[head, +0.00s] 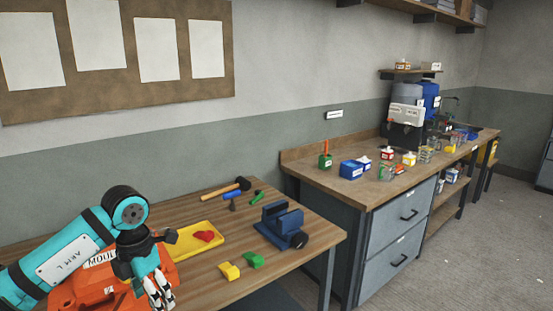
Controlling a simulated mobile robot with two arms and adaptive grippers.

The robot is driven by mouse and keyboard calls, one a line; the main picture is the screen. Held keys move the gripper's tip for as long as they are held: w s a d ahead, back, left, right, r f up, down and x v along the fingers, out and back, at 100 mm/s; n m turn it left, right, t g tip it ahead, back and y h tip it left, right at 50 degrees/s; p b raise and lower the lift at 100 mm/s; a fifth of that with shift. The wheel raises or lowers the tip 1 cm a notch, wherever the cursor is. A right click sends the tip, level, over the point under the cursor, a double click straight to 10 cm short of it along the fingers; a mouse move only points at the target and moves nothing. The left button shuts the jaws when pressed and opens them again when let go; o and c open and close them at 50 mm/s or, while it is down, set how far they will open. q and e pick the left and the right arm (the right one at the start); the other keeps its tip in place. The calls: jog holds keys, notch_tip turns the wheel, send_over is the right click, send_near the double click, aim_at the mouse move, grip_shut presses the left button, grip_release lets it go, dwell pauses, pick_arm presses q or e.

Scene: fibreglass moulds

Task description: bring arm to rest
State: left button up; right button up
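My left arm (65,262), teal with black joints, comes in from the left over the wooden workbench. My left gripper (160,296) points down at the bottom edge of the view, in front of an orange box-like thing marked "MOUL..." (75,291). The arm hides part of that orange thing. The fingertips are close to the picture's edge, and their gap is not clear. I see nothing held between them. My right gripper is not in view.
Beside the gripper lie a yellow tray (184,248) with a red piece, yellow (229,271) and green (252,261) blocks, a blue vise (281,226) and a hammer (226,188). A second bench (345,190) with containers stands right. Open floor (460,260) lies beyond.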

pick_arm(q)
jog(key=w+d+f+n+h, duration=0.1)
jog(key=d+f+n+h, duration=0.2)
jog(key=d+f+h, duration=0.45)
jog(key=w+d+f+n+h, duration=0.15)
jog(key=d+f+h, duration=0.3)
jog(key=d, duration=0.55)
jog(key=w+a+f+n+t+y, duration=0.1)
jog(key=a+f+n+t, duration=0.2)
jog(key=f+n+t, duration=0.5)
jog(key=a+f+n+t+y, duration=0.1)
jog(key=a+f+n+t, duration=0.25)
jog(key=f+n, duration=0.8)
jog(key=s+a+f+n+g+y, duration=0.2)
jog(key=s+a+f+n+y, duration=0.25)
jog(key=s+f, duration=0.6)
jog(key=s+a+f+n+g+y, duration=0.1)
jog(key=s+a+f+n+y, duration=0.4)
jog(key=s+f, duration=0.55)
jog(key=s+f+n+g, duration=0.3)
jog(key=s+f, duration=0.2)
jog(key=s, duration=0.9)
jog(key=s+d+f+n+g, duration=0.1)
jog(key=s+f+n+g, duration=0.2)
jog(key=s, duration=1)
notch_tip(320, 180, down, 3)
jog(key=shift+s+r+g+y, duration=0.2)
jog(key=shift+s+g+y, duration=0.2)
jog(key=shift+g, duration=0.35)
